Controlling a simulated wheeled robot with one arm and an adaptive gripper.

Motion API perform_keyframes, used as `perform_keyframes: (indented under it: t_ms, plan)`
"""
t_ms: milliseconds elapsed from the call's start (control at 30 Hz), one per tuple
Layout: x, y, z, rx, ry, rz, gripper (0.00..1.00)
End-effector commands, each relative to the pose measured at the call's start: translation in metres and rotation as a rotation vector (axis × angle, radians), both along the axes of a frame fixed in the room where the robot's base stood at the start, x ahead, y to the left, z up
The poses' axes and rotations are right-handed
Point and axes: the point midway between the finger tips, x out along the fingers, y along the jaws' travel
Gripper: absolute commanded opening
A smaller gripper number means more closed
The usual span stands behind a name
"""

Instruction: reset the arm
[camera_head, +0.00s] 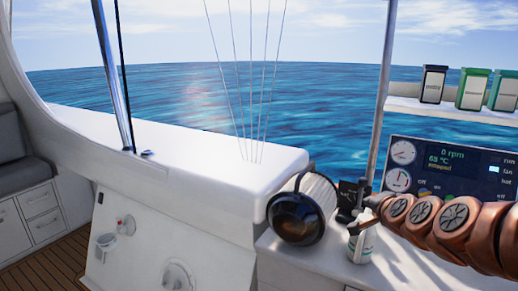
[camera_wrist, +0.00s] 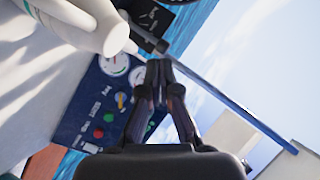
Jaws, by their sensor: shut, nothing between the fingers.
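My copper-coloured arm reaches in from the right edge of the head view, in front of the instrument panel (camera_head: 440,160). My gripper (camera_head: 357,226) is at its left end, dark and small there, close to a white bottle (camera_head: 362,247) on the counter. In the wrist view my gripper (camera_wrist: 159,68) has its two dark fingertips together with nothing between them. The panel (camera_wrist: 100,100) shows behind the fingers.
A metal post (camera_head: 381,100) rises behind. Several small boxes (camera_head: 433,85) stand on a shelf (camera_head: 450,112) at upper right. Wooden floor (camera_head: 55,265) is open at lower left.

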Motion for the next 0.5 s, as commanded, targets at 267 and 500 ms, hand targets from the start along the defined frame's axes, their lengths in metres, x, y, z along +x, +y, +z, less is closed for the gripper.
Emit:
perform_keyframes:
  t_ms: [267, 500]
  plan:
    - [-0.08, 0.127, -0.062, -0.175, 0.36, 0.424, 0.0]
    - [-0.19, 0.175, -0.107, -0.324, 0.683, 0.727, 0.0]
